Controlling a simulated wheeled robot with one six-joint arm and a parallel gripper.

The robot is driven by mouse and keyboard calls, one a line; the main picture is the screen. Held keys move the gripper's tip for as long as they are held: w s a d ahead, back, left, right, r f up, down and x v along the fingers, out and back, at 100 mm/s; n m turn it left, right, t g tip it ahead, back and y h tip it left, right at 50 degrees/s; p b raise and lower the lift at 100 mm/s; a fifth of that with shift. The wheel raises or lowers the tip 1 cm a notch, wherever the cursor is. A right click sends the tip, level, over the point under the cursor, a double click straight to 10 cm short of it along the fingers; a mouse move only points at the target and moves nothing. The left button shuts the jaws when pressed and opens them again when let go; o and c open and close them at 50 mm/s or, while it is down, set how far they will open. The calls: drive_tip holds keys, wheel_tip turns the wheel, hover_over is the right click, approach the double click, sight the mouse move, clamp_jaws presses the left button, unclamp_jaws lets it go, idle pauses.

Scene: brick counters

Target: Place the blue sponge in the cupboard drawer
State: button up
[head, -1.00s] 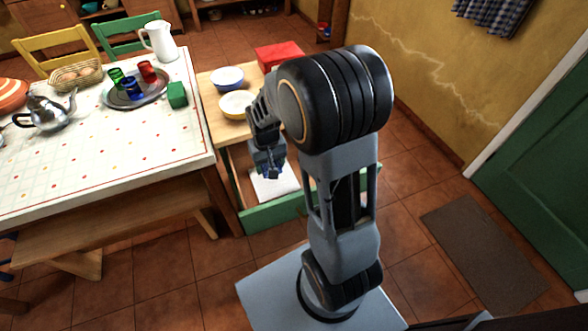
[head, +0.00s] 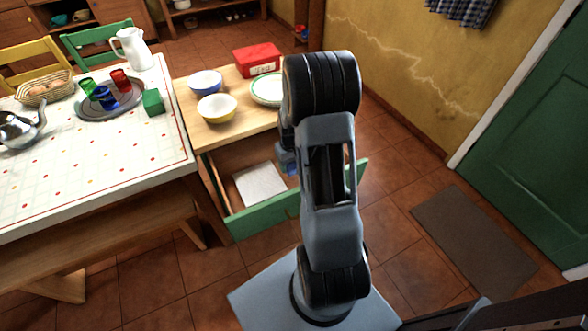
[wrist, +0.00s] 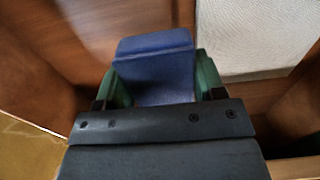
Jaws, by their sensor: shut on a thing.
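The blue sponge (wrist: 155,62) is between the green-tipped fingers of my gripper (wrist: 155,85) in the wrist view. My gripper is shut on it. Around it in that view are the brown wooden inside of the drawer and a white cloth or paper. In the head view the open drawer (head: 285,215) has a green front, and the white sheet (head: 259,184) lies in its left part. My gripper (head: 288,165) is mostly behind my arm there, at the right part of the drawer. The sponge is hidden in the head view. I cannot tell whether it touches the drawer floor.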

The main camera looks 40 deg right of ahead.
drive_tip(key=shift+d+f, duration=0.2)
drive_tip(key=shift+f, duration=0.8)
drive_tip(key=shift+d+f, duration=0.2)
drive_tip(key=shift+f, duration=0.8)
drive_tip(key=shift+f+b, duration=0.15)
drive_tip(key=shift+b, duration=0.25)
drive_tip(key=o, duration=0.8)
drive_tip(key=shift+c, duration=0.2)
wheel_tip(320, 180, up, 12)
drive_tip(key=shift+f+p, duration=0.1)
drive_tip(key=shift+p, duration=0.8)
drive_tip(key=s+a+r+t, duration=0.1)
drive_tip(key=s+a+r, duration=0.5)
drive_tip(key=a, duration=0.2)
drive_tip(key=s+a+r+n+t, duration=0.1)
drive_tip(key=s+a+r+t, duration=0.1)
drive_tip(key=s+a+r, duration=0.3)
drive_tip(key=a+r, duration=0.1)
drive_tip(key=a, duration=0.3)
drive_tip(key=shift+s+r, duration=0.2)
drive_tip(key=shift+s, duration=0.2)
